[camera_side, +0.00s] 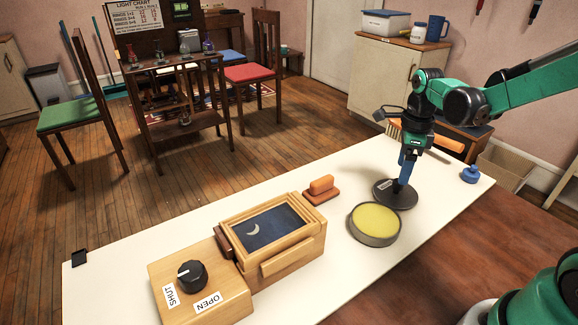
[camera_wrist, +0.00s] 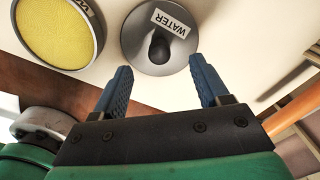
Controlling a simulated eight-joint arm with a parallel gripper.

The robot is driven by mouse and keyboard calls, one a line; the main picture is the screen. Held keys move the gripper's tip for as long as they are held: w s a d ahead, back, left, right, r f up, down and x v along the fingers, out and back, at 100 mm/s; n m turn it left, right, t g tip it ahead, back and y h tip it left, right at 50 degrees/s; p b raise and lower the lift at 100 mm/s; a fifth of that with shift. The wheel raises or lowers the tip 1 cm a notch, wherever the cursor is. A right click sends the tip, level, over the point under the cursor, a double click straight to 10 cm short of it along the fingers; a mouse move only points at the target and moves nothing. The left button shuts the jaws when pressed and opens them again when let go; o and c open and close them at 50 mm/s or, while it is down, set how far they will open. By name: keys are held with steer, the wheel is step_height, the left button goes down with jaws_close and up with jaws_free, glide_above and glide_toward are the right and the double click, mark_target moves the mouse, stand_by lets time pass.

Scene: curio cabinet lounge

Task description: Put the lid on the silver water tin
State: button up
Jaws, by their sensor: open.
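The silver tin (camera_side: 367,239) stands open on the white worktop, with a flat yellow filling inside; it shows at the upper left of the wrist view (camera_wrist: 98,42), its label partly cut off. The lid, a grey disc (camera_side: 383,203) with a dark knob, lies flat on the worktop just behind and right of the tin. In the wrist view the lid (camera_wrist: 136,42) carries a "WATER" label. My gripper (camera_side: 404,180) is open and points down over the lid. Its blue fingertips (camera_wrist: 158,67) are spread to either side of the knob, which appears slightly beyond them and not clasped.
Left of the tin are an orange-handled block (camera_side: 321,189) and a wooden box with a moon picture (camera_side: 268,228). A dial box (camera_side: 220,285) marked SHUT and OPEN stands at the front left. A blue knobbed object (camera_side: 471,174) sits at the right end.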

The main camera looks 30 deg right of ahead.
mark_target(397, 188)
steer(key=shift+f, duration=2.3)
jaws_close()
